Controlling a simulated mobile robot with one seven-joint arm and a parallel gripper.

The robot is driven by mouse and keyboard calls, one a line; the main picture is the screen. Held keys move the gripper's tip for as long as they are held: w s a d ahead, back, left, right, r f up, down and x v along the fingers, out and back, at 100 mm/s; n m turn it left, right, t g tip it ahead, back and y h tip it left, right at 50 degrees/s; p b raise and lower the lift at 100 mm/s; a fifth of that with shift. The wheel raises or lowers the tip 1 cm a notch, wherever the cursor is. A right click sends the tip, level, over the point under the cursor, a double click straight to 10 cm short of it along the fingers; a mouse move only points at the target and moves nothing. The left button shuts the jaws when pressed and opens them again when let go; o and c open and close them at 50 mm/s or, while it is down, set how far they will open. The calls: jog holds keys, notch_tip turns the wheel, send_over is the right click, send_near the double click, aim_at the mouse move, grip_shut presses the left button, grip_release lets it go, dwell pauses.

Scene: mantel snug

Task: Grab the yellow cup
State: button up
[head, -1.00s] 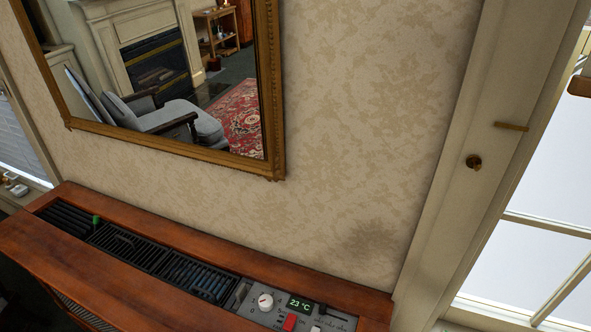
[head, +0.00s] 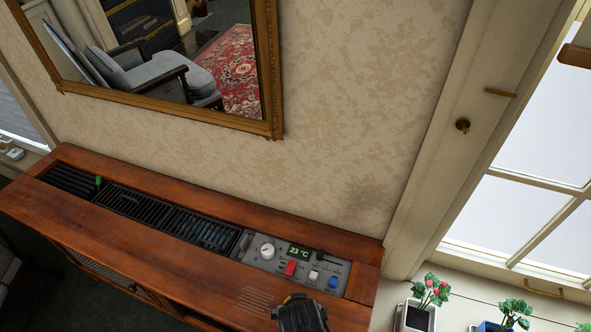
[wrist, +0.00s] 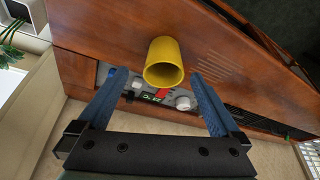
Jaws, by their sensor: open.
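The yellow cup (wrist: 164,58) shows in the wrist view, on the wooden top of the cabinet beside the control panel, its open mouth toward the camera. My gripper (wrist: 158,76) is open, with one blue finger to each side of the cup in the picture. No contact with the cup shows, and I cannot tell how far off the fingertips are.
The wooden cabinet (head: 190,249) has black grilles and a control panel (head: 273,272) with knobs, a red switch and a 23 °C display. A gold-framed mirror (head: 187,117) hangs above. Potted plants (head: 418,316) stand on the sill at the right.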

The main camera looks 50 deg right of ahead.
jog(key=shift+w+x, duration=0.15)
jog(key=shift+x, duration=1.15)
jog(key=shift+w+x, duration=0.15)
jog(key=shift+x, duration=1.15)
jog(key=shift+a, duration=0.15)
jog(key=c, duration=1.4)
